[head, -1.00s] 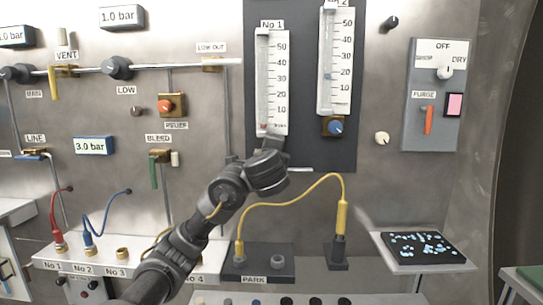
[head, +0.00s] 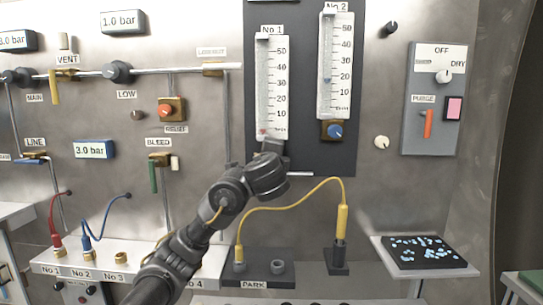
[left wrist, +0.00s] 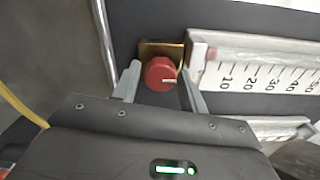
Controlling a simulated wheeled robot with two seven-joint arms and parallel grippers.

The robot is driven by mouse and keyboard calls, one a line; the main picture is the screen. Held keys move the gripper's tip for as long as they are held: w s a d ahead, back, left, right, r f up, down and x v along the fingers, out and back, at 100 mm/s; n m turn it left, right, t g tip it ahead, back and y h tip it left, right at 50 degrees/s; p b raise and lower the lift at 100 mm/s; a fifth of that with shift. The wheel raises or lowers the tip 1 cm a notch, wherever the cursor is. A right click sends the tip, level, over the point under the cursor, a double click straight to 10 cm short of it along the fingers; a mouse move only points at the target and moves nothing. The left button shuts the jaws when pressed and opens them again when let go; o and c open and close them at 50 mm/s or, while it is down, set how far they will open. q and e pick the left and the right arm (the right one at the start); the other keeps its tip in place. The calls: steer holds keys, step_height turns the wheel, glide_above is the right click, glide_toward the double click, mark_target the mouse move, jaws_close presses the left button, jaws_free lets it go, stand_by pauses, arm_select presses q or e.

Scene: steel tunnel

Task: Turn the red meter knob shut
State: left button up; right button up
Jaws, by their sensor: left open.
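The red meter knob (left wrist: 160,73) sits on a brass block (left wrist: 172,48) at the foot of the No 1 meter, and shows in the left wrist view with a pale mark on its face. In the head view my arm hides it. The No 1 meter (head: 271,90) is a white upright scale with a small red float near its bottom. My left gripper (left wrist: 160,84) is open, with one finger on each side of the red knob; I cannot tell whether the fingers touch it. It also shows in the head view (head: 271,150). My right gripper is not in view.
The No 2 meter (head: 336,65) with its blue knob (head: 335,131) stands close on the right. A tray of blue pieces (head: 424,250) is at the lower right.

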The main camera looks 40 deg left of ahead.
arm_select(q)
steer(key=v, duration=0.7)
steer(key=shift+s+d+p, duration=0.2)
steer(key=shift+p, duration=0.15)
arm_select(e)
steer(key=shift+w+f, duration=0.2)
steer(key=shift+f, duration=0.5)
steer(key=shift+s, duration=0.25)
